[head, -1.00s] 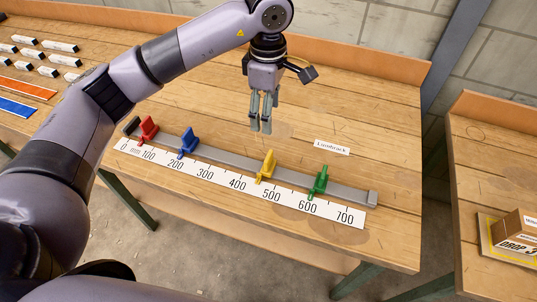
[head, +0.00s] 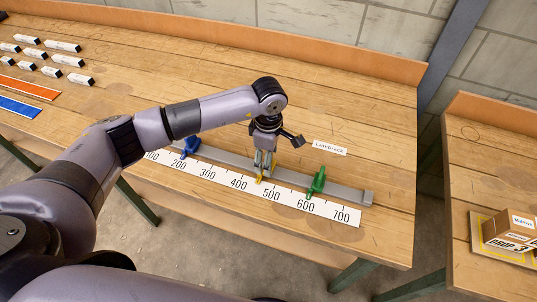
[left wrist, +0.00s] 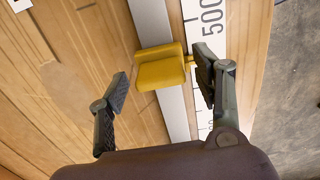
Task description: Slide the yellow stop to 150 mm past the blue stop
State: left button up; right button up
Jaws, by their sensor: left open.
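The blue stop (head: 189,147) is further left on the rail, near 200. My left gripper (head: 264,163) is down at the yellow stop and partly hides it in the head view. In the left wrist view my left gripper (left wrist: 160,92) is open, with one finger on each side of the yellow stop (left wrist: 161,67). The left finger stands clear of it; the right finger is close beside it, touching cannot be told.
A green stop (head: 317,181) sits on the rail near 600, right of my left gripper. The red stop's place is hidden behind my arm. A white label (head: 330,147) lies behind the rail. The bench top (head: 340,105) behind is clear.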

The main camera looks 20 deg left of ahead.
pick_arm(q)
grip_shut()
dwell(0.8)
